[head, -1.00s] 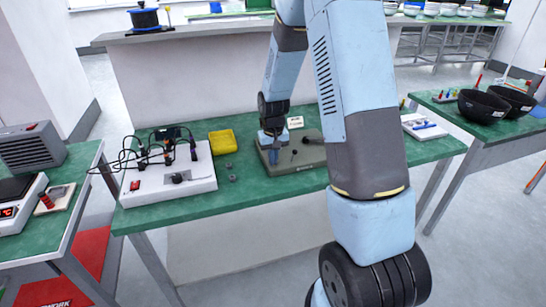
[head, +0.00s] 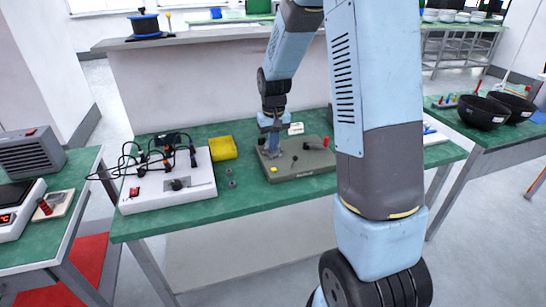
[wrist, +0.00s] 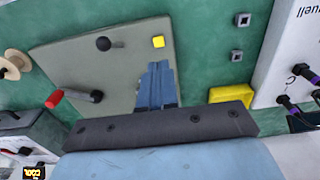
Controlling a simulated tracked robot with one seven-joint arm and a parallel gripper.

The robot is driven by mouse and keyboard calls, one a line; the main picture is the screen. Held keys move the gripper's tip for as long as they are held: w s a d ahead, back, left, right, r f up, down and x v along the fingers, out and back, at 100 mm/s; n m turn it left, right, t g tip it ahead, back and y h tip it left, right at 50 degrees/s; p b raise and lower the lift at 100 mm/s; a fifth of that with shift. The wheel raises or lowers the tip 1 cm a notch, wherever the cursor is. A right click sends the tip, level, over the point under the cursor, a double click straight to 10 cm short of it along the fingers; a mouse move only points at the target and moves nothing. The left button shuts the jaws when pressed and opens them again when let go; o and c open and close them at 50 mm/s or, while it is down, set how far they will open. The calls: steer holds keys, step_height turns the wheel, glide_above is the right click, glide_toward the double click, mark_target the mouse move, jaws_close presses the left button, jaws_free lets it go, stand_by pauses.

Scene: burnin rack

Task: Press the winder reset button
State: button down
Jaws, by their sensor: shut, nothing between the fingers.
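The winder (head: 318,172) is a flat olive-grey box on the green bench. In the wrist view the button (wrist: 158,42) is just beyond my fingertips. A black knob (wrist: 103,43) is beside it, and a crank with a red handle (wrist: 55,98) is at the winder's left edge. My gripper (head: 272,153) is shut and empty, pointing down over the winder behind the button. It also shows in the wrist view (wrist: 160,65). I cannot tell whether the fingertips touch the winder.
A yellow tray (head: 222,148) and two small grey nuts (head: 231,178) are left of the winder. Further left is a white instrument box (head: 150,195) with black cables. Black bowls (head: 482,112) are on the right bench.

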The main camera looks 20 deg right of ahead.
steer(key=shift+r, duration=2.5)
steer(key=shift+r, duration=0.1)
steer(key=s+r+t, duration=0.2)
steer(key=s+r, duration=0.6)
steer(key=s, duration=0.6)
steer(key=s+r+t, duration=0.3)
steer(key=s+r, duration=0.6)
steer(key=s, duration=0.5)
steer(key=shift+s+r, duration=0.15)
steer(key=shift+r, duration=0.05)
